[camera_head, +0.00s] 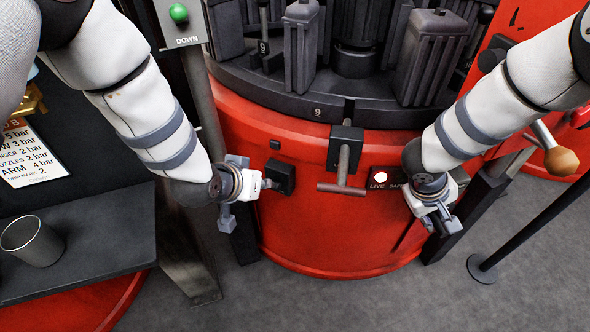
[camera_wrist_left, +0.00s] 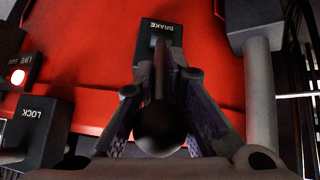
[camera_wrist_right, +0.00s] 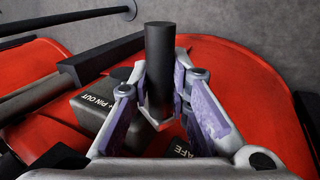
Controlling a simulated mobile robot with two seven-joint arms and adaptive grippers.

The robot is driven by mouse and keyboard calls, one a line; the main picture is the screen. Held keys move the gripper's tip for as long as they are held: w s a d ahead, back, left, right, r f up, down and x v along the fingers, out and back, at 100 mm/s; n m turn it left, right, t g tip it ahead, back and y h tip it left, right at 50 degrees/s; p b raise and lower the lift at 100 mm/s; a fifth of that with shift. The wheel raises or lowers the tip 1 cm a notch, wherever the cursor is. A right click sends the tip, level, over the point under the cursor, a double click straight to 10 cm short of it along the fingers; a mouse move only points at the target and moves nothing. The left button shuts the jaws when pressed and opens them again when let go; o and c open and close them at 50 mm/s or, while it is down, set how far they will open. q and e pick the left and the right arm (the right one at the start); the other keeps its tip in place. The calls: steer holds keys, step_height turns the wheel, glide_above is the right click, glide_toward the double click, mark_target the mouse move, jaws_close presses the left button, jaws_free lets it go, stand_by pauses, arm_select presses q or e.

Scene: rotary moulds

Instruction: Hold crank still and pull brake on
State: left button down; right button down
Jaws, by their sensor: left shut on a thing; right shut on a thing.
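The brake is a dark box labelled BRAKE (camera_wrist_left: 159,33) with a lever ending in a dark round knob (camera_wrist_left: 160,128), in the left wrist view. My left gripper (camera_wrist_left: 162,85) has its fingers closed around this lever. In the head view my left gripper (camera_head: 266,184) is at the brake box (camera_head: 283,175) on the red drum's front. My right gripper (camera_wrist_right: 160,85) is shut on an upright black cylindrical grip (camera_wrist_right: 160,55), apparently the crank handle. In the head view my right gripper (camera_head: 438,217) covers most of it, and the crank's arm cannot be made out.
A T-handle (camera_head: 343,188) below a dark box stands between my grippers, with a lit LIVE lamp (camera_head: 381,178) beside it. A metal cup (camera_head: 31,242) stands on the left shelf. A wooden-knobbed lever (camera_head: 561,161) and a floor post (camera_head: 482,268) are at right.

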arm_select(q)
steer(key=s+a+f+t+h, duration=0.1)
steer(key=s+f+t+h, duration=0.1)
steer(key=f+t, duration=0.3)
steer(key=shift+s+a+f+t, duration=0.2)
steer(key=shift+s+a+t, duration=0.05)
steer(key=shift+s+t, duration=0.45)
steer(key=c, duration=1.6)
jaws_free()
steer(key=shift+c, duration=0.2)
steer(key=v, duration=1.2)
steer(key=shift+a, duration=0.15)
